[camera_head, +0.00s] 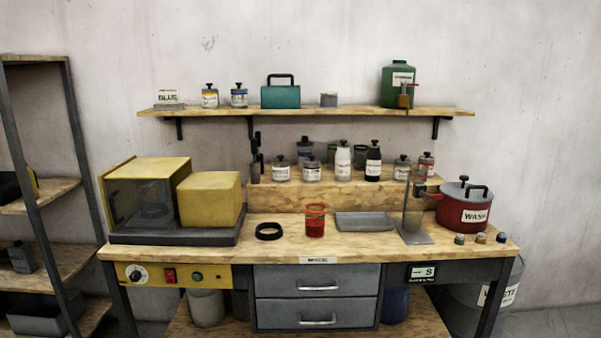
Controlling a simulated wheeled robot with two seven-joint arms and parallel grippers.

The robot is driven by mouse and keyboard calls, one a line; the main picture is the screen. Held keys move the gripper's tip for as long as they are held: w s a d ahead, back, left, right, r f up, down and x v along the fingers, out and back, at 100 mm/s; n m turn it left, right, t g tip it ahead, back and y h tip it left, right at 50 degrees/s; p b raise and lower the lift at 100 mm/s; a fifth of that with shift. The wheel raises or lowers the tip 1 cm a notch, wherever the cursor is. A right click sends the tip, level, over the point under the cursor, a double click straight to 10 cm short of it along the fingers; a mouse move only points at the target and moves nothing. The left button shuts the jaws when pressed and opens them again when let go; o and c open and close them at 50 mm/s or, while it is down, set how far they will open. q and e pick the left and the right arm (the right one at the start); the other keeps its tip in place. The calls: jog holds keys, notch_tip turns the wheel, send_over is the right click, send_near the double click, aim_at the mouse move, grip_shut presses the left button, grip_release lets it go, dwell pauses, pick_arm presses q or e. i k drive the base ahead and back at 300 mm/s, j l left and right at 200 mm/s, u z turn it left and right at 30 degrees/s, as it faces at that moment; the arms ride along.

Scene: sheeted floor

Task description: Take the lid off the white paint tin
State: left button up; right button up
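Several small tins with dark knobs on their lids stand on the raised wooden step at the back of the bench, among them a grey tin (281,171), another grey tin (311,171) and a grey tin to the right (402,170). A taller white container (343,163) with a dark knob on top stands mid-step, next to a dark one (373,164). Their labels are too small to read, so I cannot tell which is the white paint tin. All these tops appear to be on. Neither of my grippers is in view.
The bench top (280,252) holds a yellow machine (150,175), black ring (269,231), red-filled beaker (315,226), grey tray (365,222), stand (415,237) and red WASH pot (463,212). A wall shelf (350,112) hangs above. The front centre is clear.

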aim_at(280, 160)
jog(key=i+j+z, duration=0.25)
jog(key=j, duration=0.15)
jog(key=i+j+z, duration=0.1)
jog(key=j+z, duration=0.2)
jog(key=i+j+z, duration=0.1)
jog(key=j+z, duration=0.15)
jog(key=j, duration=0.3)
jog(key=j+z, duration=0.25)
jog(key=j, duration=0.25)
